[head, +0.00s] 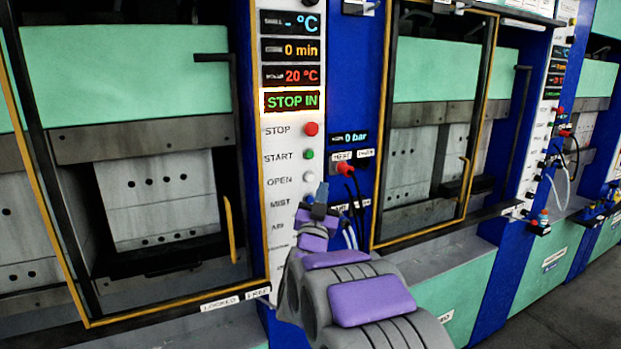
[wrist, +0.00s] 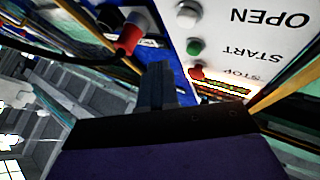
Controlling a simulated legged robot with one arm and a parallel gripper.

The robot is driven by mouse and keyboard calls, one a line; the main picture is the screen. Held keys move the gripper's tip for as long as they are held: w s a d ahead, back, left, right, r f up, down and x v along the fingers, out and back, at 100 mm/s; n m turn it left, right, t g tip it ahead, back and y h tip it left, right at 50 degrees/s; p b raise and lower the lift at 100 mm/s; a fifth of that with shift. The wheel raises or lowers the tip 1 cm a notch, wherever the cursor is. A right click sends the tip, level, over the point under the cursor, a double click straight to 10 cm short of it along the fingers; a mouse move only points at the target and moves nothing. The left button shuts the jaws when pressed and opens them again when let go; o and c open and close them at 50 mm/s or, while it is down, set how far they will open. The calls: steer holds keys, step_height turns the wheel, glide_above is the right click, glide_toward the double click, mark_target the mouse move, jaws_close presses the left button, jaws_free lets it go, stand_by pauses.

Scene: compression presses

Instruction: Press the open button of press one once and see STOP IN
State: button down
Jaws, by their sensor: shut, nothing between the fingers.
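The white control panel (head: 278,215) stands to the right of the left press (head: 150,150). Its lit, framed display (head: 292,101) reads STOP IN in green. Below it are the red STOP button (head: 311,129), the green START button (head: 309,154) and the white OPEN button (head: 309,177). My gripper (head: 321,190) is shut and empty, its tip just below and right of the OPEN button. In the upside-down wrist view, the OPEN button (wrist: 187,14) shows beyond the shut fingers (wrist: 157,78), with a visible gap. My arm hides lower panel parts.
Other displays read "- °C", 0 min and 20 °C. Right of the panel, a red plug (head: 344,168) with a black cable sits under a 0 bar display (head: 349,138). A second press (head: 435,130) stands further right. Grey floor (head: 580,310) is clear at the lower right.

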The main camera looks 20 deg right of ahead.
steer(key=shift+w+r+p, duration=0.1)
steer(key=shift+w+p, duration=0.4)
steer(key=shift+w, duration=1.5)
steer(key=shift+a, duration=0.1)
stand_by(0.3)
steer(key=shift+w, duration=0.35)
steer(key=shift+w+p, duration=0.4)
steer(key=shift+w, duration=0.1)
stand_by(0.8)
steer(key=shift+s, duration=0.95)
steer(key=shift+s, duration=0.1)
steer(key=s+b, duration=0.1)
steer(key=s, duration=0.3)
steer(key=shift+s, duration=0.4)
